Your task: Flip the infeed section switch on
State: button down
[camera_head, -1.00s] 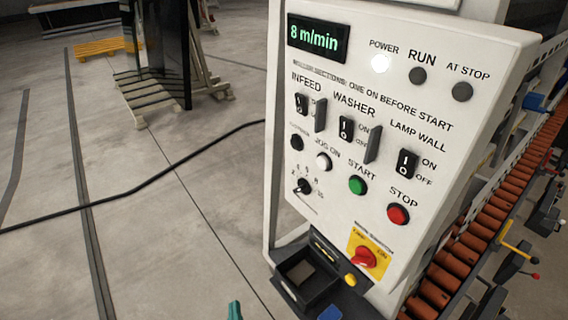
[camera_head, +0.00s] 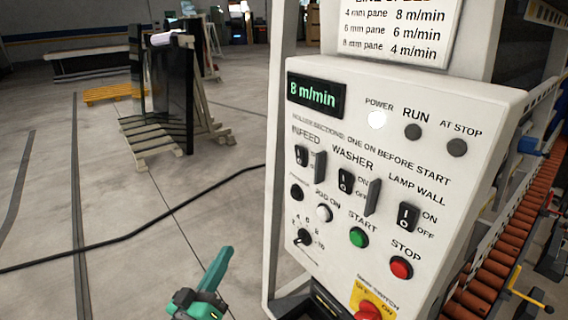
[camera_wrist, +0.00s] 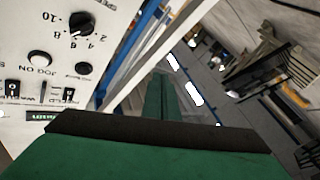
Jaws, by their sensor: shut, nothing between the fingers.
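The white control panel (camera_head: 290,220) fills the right half of the head view. The infeed switch (camera_head: 302,156) is a black rocker under the INFEED label at the upper left, with a grey divider to its right. Its position is too small to tell.
The washer switch (camera_head: 346,181) and lamp wall switch (camera_head: 408,217) sit right of the infeed switch. Below are a speed knob (camera_head: 305,237), green start button (camera_head: 358,237) and red stop button (camera_head: 401,267). Open floor lies left, crossed by a black cable (camera_head: 130,235).

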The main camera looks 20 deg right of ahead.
aim_at(299, 152)
jog(key=s+r+m+g+h, duration=0.2)
jog(key=r+m+g, duration=0.1)
jog(key=r, duration=0.4)
jog(key=s+r+m+g+h, duration=0.2)
jog(key=r+m, duration=0.3)
jog(key=r, duration=0.3)
jog(key=s+d+r+m+g+h, duration=0.1)
jog(key=s+r+m+g+h, duration=0.1)
jog(key=r, duration=0.5)
jog(key=m+g+h, duration=0.1)
jog(key=m+g, duration=0.1)
jog(key=shift+s+r+m, duration=0.3)
jog(key=shift+s, duration=0.05)
jog(key=shift+d, duration=0.2)
jog(key=x, duration=1.3)
jog(key=shift+w+d+r, duration=0.15)
jog(key=shift+d+r, duration=0.05)
jog(key=shift+d, duration=0.15)
